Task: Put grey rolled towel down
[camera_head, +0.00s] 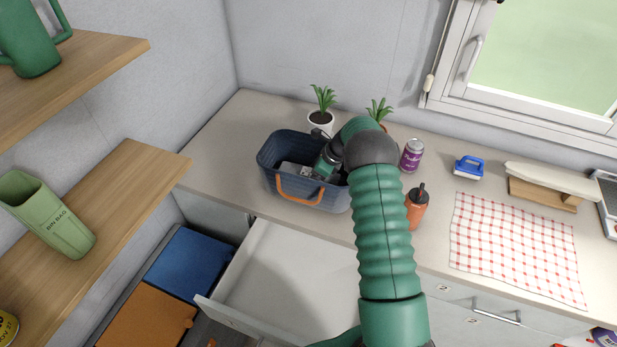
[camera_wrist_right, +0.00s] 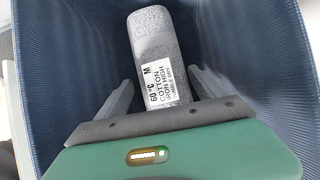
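The grey rolled towel (camera_wrist_right: 158,55), with a white care label, lies in the dark blue washtub basin (camera_head: 268,158). The basin's blue wall also shows in the right wrist view (camera_wrist_right: 60,50). My right gripper (camera_head: 312,172) reaches down into the basin. In the right wrist view its two fingers (camera_wrist_right: 160,82) are spread on either side of the towel's near end, with narrow gaps between them and the towel. In the head view the towel is mostly hidden by my gripper and arm. My left gripper is not in view.
The basin, with an orange handle, stands on the counter (camera_head: 215,150). Potted plants (camera_head: 321,112), a purple can (camera_head: 411,155) and an orange bottle (camera_head: 417,208) stand near it. An open drawer (camera_head: 290,270) is below. A checked cloth (camera_head: 512,245) lies at right.

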